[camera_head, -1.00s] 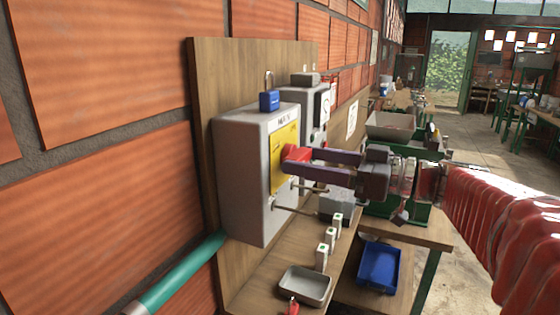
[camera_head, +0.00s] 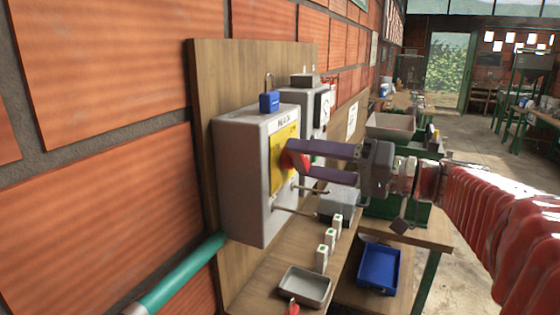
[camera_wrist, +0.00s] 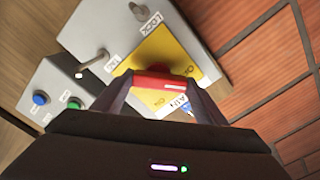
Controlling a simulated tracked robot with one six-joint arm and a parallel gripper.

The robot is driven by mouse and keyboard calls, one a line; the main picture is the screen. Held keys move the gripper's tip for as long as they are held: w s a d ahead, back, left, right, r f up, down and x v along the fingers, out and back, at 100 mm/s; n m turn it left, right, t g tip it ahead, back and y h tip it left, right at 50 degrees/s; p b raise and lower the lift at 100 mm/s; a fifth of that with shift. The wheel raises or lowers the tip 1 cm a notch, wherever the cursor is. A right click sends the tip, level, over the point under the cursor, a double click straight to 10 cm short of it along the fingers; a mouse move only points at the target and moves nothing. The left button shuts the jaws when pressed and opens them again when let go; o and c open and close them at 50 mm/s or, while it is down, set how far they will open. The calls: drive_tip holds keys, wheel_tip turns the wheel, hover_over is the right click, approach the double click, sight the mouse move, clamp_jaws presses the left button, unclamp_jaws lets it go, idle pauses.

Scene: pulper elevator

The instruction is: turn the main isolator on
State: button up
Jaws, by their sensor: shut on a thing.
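The main isolator is a grey box (camera_head: 243,185) on a wooden backboard, with a yellow plate (camera_head: 283,160) and a red rotary handle (camera_head: 297,158) on its front. My gripper (camera_head: 303,160) reaches in from the right, its two purple-grey fingers around the red handle. In the wrist view the fingertips are closed on both ends of the red handle (camera_wrist: 160,83), over the yellow plate (camera_wrist: 180,58). The wrist camera is rolled, so the labels look tilted. The fingers partly hide the handle and the plate lettering.
A blue padlock (camera_head: 269,101) sits on top of the box. Thin rods (camera_head: 293,210) stick out by the box. A smaller grey box (camera_wrist: 62,100) has blue and green buttons. Below, the bench holds a grey tray (camera_head: 305,286) and small white blocks (camera_head: 330,238); a blue tray (camera_head: 379,267) is lower.

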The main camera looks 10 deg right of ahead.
drive_tip(key=m, duration=0.4)
drive_tip(key=shift+w+d+m, duration=0.15)
drive_tip(key=shift+d+m, duration=0.1)
drive_tip(key=shift+m, duration=1.75)
drive_tip(key=o, duration=1.1)
drive_tip(key=shift+c, duration=0.2)
drive_tip(key=v, duration=1.3)
drive_tip(key=shift+s+d, duration=0.25)
drive_tip(key=shift+d, duration=0.05)
